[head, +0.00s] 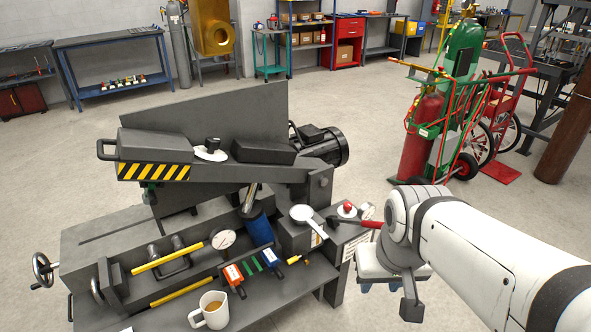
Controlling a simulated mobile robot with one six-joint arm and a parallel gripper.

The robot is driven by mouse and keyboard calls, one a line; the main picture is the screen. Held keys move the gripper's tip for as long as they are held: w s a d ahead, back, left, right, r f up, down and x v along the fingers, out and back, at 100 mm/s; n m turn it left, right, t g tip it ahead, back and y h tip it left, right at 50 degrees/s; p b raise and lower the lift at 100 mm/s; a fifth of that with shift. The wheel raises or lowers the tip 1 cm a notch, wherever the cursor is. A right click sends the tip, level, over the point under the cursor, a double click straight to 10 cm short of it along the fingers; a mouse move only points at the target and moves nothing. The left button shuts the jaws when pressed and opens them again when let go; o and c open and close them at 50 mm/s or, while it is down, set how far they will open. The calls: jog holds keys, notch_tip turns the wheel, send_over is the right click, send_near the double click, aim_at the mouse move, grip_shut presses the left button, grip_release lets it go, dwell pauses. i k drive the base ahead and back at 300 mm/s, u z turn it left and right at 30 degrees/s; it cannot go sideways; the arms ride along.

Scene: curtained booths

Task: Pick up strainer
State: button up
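A small round whitish thing with a short handle (302,214), probably the strainer, lies on the right part of the grey machine, its handle pointing down and right. It is small in the head view, so I cannot make out a mesh. My arm reaches in from the right. My gripper (408,292) is to the right of this thing and apart from it, past the machine's right edge. Only a dark part of the gripper shows below the wrist. The fingertips are not clear, and I see nothing held.
On the machine bed lie a white mug (210,310), a dial gauge (223,239), a blue cylinder (259,231) and several small tools. A red-and-black tool (362,223) is close to my wrist. A gas-bottle cart (455,110) stands behind. The floor at left is clear.

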aim_at(301, 213)
jog(key=i, duration=1)
jog(key=z, duration=0.05)
